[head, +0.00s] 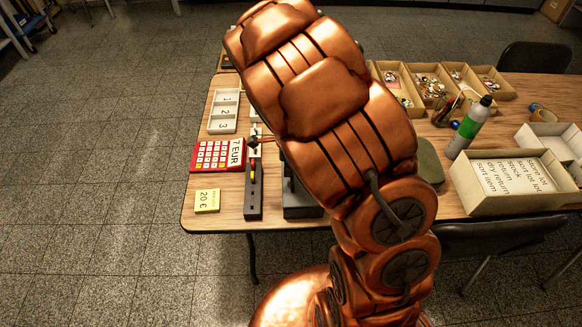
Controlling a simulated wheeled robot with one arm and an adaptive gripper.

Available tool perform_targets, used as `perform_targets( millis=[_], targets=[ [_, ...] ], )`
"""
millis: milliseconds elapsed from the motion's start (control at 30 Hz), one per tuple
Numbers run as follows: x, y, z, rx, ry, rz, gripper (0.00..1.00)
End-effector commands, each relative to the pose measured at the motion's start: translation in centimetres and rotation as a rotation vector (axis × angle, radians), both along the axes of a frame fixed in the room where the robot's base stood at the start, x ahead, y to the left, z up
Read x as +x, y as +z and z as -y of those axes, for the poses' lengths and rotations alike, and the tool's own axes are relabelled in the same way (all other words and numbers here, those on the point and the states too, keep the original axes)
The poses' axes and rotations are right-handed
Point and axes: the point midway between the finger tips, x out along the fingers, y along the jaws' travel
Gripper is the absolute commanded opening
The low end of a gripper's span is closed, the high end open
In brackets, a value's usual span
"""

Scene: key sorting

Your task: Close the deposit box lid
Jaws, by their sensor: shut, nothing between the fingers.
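A dark grey box (299,202) stands near the table's front edge, mostly hidden behind my copper arm. It may be the deposit box, but its label does not show. I cannot make out its lid or tell whether it is open. My arm crosses the middle of the head view and covers the table's centre. My gripper is not visible; it is hidden behind the arm or out of view.
Left of the arm are a dark narrow strip (253,198), a red keypad (213,155), a yellow price note (207,201) and a numbered white tray (223,112). Right are a green-labelled bottle (468,128), several cardboard trays (430,80) and a box with labels (507,207).

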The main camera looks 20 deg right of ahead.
Motion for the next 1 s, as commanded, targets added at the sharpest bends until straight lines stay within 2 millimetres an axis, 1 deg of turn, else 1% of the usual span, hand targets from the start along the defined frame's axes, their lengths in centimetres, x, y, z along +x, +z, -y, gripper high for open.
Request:
perform_targets(
  millis=[433, 567, 667, 867, 933, 1000],
  targets=[
    [0.0, 0.0, 0.0, 0.0, 0.0, 0.0, 0.0],
    [0.0, 0.3, 0.0, 0.0, 0.0, 0.001, 0.0],
    [0.0, 1.3, 0.1, 0.0, 0.0, 0.001, 0.0],
    [-0.1, 4.4, 0.6, -0.002, 0.002, 0.005, 0.0],
    [0.1, 4.5, 0.2, -0.002, 0.005, 0.007, 0.0],
    [0.2, 5.2, -0.3, -0.002, 0.005, 0.005, 0.0]
  ],
)
